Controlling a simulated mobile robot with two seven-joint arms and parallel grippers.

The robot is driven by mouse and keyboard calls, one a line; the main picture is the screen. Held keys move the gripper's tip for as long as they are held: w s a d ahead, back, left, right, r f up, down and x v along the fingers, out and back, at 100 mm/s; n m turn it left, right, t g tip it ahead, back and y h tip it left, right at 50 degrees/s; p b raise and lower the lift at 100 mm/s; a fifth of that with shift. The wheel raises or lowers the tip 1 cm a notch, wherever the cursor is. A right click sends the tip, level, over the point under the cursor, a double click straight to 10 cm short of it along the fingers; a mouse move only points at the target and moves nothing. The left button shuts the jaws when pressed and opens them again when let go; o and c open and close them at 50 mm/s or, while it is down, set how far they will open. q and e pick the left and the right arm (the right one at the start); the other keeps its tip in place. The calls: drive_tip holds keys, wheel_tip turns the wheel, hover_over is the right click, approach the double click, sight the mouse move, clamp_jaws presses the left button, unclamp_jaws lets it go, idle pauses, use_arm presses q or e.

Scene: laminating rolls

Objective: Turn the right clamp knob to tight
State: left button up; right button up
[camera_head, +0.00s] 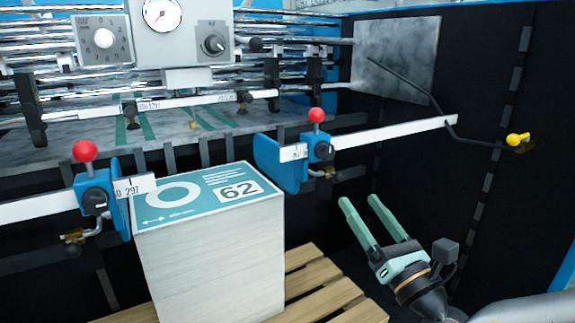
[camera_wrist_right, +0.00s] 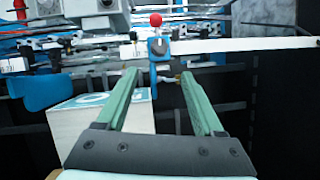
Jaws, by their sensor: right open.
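The right clamp (camera_head: 290,163) is blue, with a black knob (camera_head: 323,151) on its block and a red ball (camera_head: 317,115) above it. It sits on a white scale bar (camera_head: 400,131). My right gripper (camera_head: 360,201) is open and empty, below and to the right of the clamp, apart from it. In the right wrist view the knob (camera_wrist_right: 158,46) lies straight ahead, just above the gap between the green fingers (camera_wrist_right: 158,74). Its pointer is too small to read surely. My left gripper is not in view.
A paper stack (camera_head: 210,250) with a "62" label stands on a wooden pallet (camera_head: 335,297) left of my gripper. A left clamp (camera_head: 95,200) with its own knob and red ball is further left. A yellow-tipped lever (camera_head: 517,139) sticks out at right.

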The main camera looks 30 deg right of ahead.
drive_tip(key=p, duration=0.2)
approach(329, 155)
drive_tip(key=w, duration=0.2)
drive_tip(key=x, duration=0.3)
drive_tip(key=p+x, duration=0.1)
drive_tip(key=x, duration=0.1)
drive_tip(key=shift+w+d+r, duration=0.1)
drive_tip(key=shift+w+r, duration=0.15)
drive_tip(key=shift+r, duration=0.3)
drive_tip(key=shift+w+r+p, duration=0.15)
drive_tip(key=shift+w+p, duration=0.15)
drive_tip(key=shift+w, duration=0.25)
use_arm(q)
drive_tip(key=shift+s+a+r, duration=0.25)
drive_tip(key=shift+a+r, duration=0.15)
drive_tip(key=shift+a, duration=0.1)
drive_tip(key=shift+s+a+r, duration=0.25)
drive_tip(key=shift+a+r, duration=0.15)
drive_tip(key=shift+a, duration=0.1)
use_arm(e)
drive_tip(key=shift+c, duration=0.3)
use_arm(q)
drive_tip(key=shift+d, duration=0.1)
use_arm(e)
clamp_jaws()
